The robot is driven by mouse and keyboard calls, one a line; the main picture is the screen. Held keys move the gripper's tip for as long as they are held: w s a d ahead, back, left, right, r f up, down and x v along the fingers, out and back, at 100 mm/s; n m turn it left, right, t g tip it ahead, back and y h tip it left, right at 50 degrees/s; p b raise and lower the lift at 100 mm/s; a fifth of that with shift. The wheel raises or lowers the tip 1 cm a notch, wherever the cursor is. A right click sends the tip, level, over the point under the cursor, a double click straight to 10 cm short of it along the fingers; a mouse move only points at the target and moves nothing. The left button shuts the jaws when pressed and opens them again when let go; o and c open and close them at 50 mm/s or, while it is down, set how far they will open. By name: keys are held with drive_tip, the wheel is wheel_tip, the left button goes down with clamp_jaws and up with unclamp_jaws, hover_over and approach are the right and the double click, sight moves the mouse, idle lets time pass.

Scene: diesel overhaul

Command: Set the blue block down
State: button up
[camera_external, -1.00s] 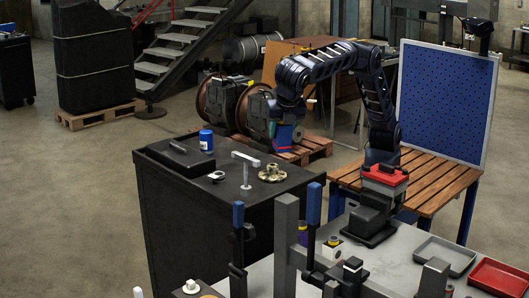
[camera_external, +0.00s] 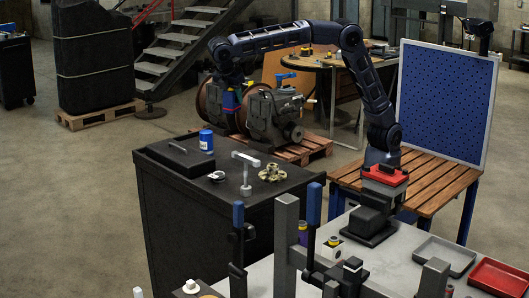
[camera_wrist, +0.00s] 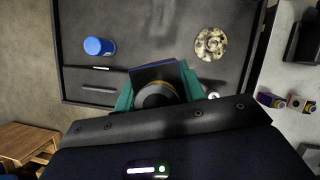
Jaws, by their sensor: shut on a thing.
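The blue block (camera_wrist: 158,72) is between the teal fingers of my gripper (camera_wrist: 160,90) in the wrist view; a dark round part hides some of it. My gripper is shut on it. In the external view my gripper (camera_external: 230,106) hangs in the air above the back of the black cabinet (camera_external: 215,190), with the block (camera_external: 231,101) small and partly hidden. The block appears apart from the cabinet top.
On the cabinet top stand a blue can (camera_external: 206,141), a brass flanged part (camera_external: 271,173), a grey T-shaped tool (camera_external: 246,170), a small white ring part (camera_external: 216,176) and a black tray-like piece (camera_external: 178,150). Bare top lies between them. Engine units (camera_external: 272,112) stand behind.

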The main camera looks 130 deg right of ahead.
drive_tip(key=s+d+m+y, duration=0.1)
drive_tip(key=s+d+m, duration=0.2)
drive_tip(key=s+d, duration=0.8)
wheel_tip(320, 180, down, 25)
drive_tip(key=shift+w+a+f, duration=0.1)
drive_tip(key=shift+w+f, duration=0.05)
drive_tip(key=shift+f, duration=0.05)
drive_tip(key=shift+f, duration=0.1)
drive_tip(key=o, duration=1.3)
